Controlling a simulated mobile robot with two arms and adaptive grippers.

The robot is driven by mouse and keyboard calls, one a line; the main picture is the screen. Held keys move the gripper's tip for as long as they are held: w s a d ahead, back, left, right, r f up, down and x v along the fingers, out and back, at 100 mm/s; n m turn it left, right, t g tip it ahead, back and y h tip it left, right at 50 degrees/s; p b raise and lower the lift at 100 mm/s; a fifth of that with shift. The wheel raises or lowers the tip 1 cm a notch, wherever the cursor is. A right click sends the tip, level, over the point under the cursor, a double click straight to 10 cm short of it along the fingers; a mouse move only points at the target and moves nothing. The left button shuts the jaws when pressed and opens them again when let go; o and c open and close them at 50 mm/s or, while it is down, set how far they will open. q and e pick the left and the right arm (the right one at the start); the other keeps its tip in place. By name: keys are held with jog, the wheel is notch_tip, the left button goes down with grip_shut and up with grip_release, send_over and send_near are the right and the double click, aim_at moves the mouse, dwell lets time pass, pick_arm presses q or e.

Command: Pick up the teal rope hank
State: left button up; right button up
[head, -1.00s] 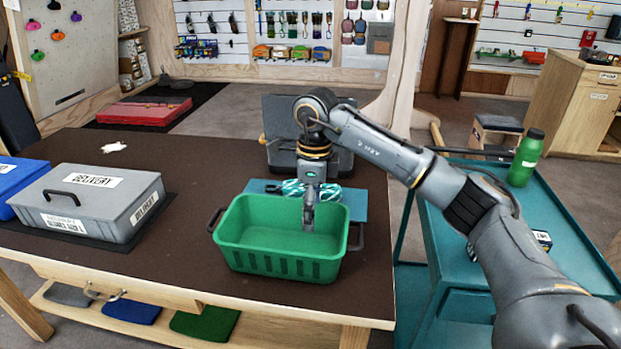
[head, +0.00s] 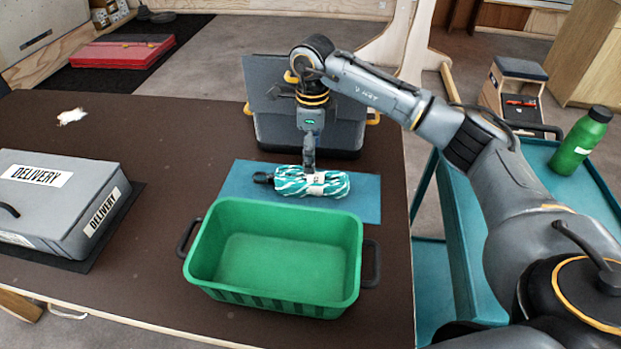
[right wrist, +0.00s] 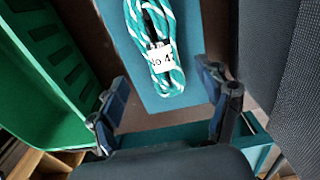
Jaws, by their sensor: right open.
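The teal rope hank (head: 290,181), teal and white striped with a white label, lies on a blue mat (head: 368,198) behind the green crate. It also shows in the right wrist view (right wrist: 133,20), lengthwise at upper centre. My right gripper (head: 309,166) is over the hank, its fingers covering part of the hank's back edge. In the right wrist view its open fingers (right wrist: 166,103) stand apart with nothing gripped, and the hank lies beyond the gap between them. My left gripper is not in view.
The empty green crate (head: 205,250) with dark handles stands directly in front of the mat. A dark grey case (head: 262,90) stands open behind it. A grey delivery box (head: 60,200) is at left. A green bottle (head: 580,140) stands on the teal cart at right. The brown tabletop left of the mat is mostly clear.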

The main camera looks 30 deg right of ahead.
aim_at(311, 176)
notch_tip(311, 176, down, 3)
jog(key=shift+r, duration=0.15)
jog(key=shift+w+f, duration=0.1)
jog(key=shift+f, duration=0.45)
notch_tip(311, 176, down, 4)
jog(key=shift+a+f+p, duration=0.15)
jog(key=shift+p, duration=0.6)
jog(key=shift+f, duration=0.25)
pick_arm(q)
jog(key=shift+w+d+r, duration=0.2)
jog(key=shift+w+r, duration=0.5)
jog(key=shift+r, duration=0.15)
pick_arm(e)
jog(key=shift+c, duration=1.1)
jog(key=c, duration=1.3)
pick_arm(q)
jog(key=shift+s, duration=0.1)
pick_arm(e)
jog(key=shift+r, duration=0.15)
